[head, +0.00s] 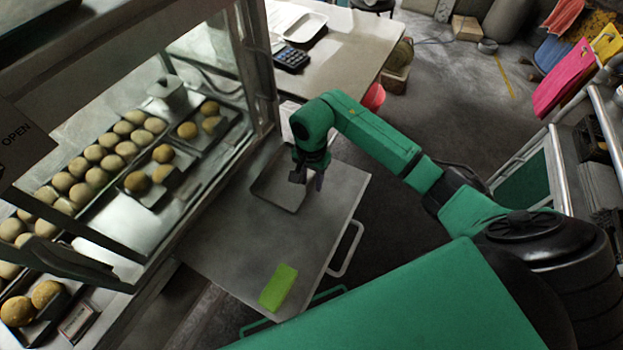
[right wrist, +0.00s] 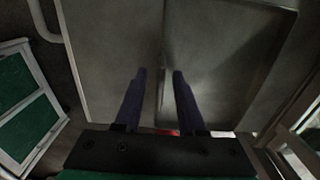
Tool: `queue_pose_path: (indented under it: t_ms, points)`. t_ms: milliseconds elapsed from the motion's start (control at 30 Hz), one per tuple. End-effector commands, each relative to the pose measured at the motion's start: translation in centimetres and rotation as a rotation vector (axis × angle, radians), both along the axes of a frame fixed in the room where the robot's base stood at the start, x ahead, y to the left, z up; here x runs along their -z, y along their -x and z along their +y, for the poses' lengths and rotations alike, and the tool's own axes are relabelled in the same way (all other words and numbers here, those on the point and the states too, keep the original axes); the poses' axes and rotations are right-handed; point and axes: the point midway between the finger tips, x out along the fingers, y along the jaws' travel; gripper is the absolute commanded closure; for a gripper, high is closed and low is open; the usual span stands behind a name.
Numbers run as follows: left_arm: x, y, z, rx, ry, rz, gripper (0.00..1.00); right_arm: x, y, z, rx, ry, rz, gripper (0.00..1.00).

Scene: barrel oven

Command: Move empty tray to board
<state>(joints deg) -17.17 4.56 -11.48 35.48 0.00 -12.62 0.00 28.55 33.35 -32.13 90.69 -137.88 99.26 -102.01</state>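The empty tray (head: 277,190), shallow, dark and rectangular, lies on a grey metal surface (head: 225,245) beside the glass case. In the right wrist view the tray (right wrist: 225,60) fills the right side, with its rim running up the middle. My right gripper (head: 308,182) is at the tray's right side in the head view. Its two fingers (right wrist: 160,73) are apart, with the rim line showing between them; contact cannot be told. My left gripper is not in view. I cannot tell which surface is the board.
A glass case (head: 200,90) with buns on trays stands at the left. A green block (head: 278,287) lies on the grey surface's near end; a handle (head: 348,250) sticks out at its right edge. A pale table (head: 350,45) with a calculator (head: 291,58) and white tray (head: 305,27) stands behind.

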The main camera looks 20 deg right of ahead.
Motion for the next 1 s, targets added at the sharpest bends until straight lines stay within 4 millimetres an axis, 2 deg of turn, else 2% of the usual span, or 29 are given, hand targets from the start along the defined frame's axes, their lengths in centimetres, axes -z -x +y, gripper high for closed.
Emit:
queue_pose_path:
  t_ms: [167,267,500,600,733,1000]
  points:
    - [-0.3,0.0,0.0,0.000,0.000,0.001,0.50,-0.9,-0.1,0.0,-0.001,0.000,-0.003,0.61]
    - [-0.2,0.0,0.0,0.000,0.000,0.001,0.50,-3.0,-0.2,-0.1,0.000,0.002,-0.007,0.61]
    - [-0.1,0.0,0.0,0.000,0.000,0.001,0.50,-9.5,-0.2,0.0,0.000,0.002,-0.005,0.61]
    - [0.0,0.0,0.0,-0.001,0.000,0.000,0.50,-11.3,-0.1,0.0,0.000,0.001,-0.003,0.61]
    - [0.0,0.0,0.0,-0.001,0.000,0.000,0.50,-12.3,-0.1,0.0,0.001,0.001,0.000,0.61]
    - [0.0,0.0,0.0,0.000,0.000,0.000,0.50,-12.3,0.0,0.0,0.000,0.001,0.001,0.61]
